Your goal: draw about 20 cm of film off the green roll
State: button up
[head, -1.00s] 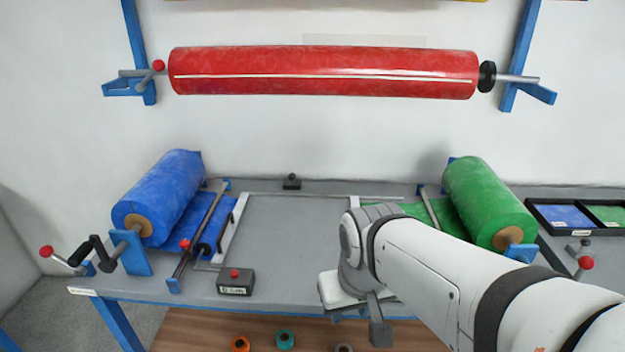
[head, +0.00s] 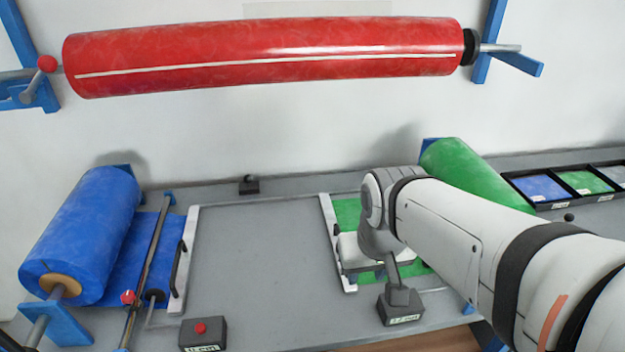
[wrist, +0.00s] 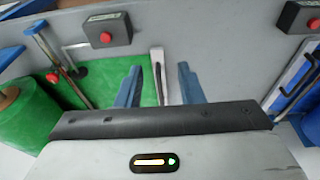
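The green roll (head: 470,175) lies at the right of the table, partly hidden by my arm. Its green film (head: 347,212) lies flat on the table, with a pale bar (head: 328,222) along its left edge. In the wrist view the green roll (wrist: 25,125) is at the left, and the film (wrist: 95,125) spreads toward the middle. My gripper (wrist: 160,86) is open there, its two blue fingers apart on either side of the pale bar (wrist: 158,68). The bar is narrower than the gap. Whether the fingers touch the film is hidden.
A blue roll (head: 85,230) with its own film and bar stands at the left. Control boxes (head: 203,333) and (head: 400,308) sit at the front edge. A red roll (head: 270,55) hangs above. The middle table surface (head: 260,260) is clear.

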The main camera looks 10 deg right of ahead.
jog(key=w+f+g+h+p, duration=0.1)
jog(key=w+f, duration=0.2)
jog(key=w, duration=0.8)
jog(key=w+f+g+h+p, duration=0.1)
jog(key=w+f, duration=0.3)
jog(key=w, duration=0.6)
jog(key=f, duration=0.6)
jog(key=shift+d+f+p, duration=0.3)
jog(key=shift+d+f, duration=0.05)
jog(key=shift+d, duration=0.05)
grip_shut()
